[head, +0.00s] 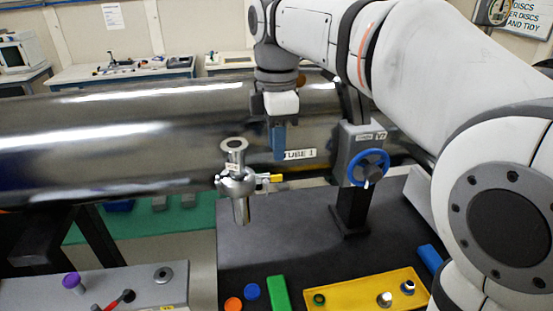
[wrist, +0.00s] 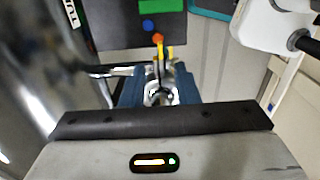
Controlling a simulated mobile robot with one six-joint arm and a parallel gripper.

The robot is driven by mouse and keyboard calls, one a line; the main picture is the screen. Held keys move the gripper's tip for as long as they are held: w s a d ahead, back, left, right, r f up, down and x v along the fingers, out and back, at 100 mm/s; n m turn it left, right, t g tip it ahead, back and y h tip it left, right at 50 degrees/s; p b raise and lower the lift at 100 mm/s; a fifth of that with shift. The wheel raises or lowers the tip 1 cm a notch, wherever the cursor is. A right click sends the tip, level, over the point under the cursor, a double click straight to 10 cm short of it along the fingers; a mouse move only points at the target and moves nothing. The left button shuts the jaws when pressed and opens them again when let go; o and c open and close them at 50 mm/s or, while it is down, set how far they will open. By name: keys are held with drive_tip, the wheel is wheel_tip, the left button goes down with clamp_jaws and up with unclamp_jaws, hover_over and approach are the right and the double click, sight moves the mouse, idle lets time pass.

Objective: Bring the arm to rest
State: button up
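My gripper (head: 279,155) points down in front of the large shiny tube (head: 120,135), up and to the right of a metal valve fitting (head: 238,188) with a yellow handle. In the wrist view, the two blue fingers of my gripper (wrist: 157,88) stand apart, with the metal fitting (wrist: 158,95) and its yellow handle showing between and beyond them. I see nothing held. My arm reaches in from the right, with its elbow high.
A blue handwheel (head: 368,168) on a grey post stands close to the right of my gripper. Below is a dark bench (head: 290,245) with a yellow tray (head: 345,295), a green block (head: 278,293) and coloured discs. A grey bench (head: 30,293) is at lower left.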

drive_tip(key=shift+r, duration=0.75)
drive_tip(key=s+d+f+m+t+b, duration=0.1)
drive_tip(key=s+d+f+m, duration=0.6)
drive_tip(key=d+f+m, duration=0.2)
drive_tip(key=s+d+f+m+t, duration=0.2)
drive_tip(key=s+d+f+m, duration=0.5)
drive_tip(key=m, duration=0.5)
wheel_tip(320, 180, down, 3)
drive_tip(key=shift+s+d+f+b, duration=0.1)
drive_tip(key=shift+s+d+b, duration=0.2)
drive_tip(key=shift+d, duration=0.9)
drive_tip(key=shift+w, duration=0.1)
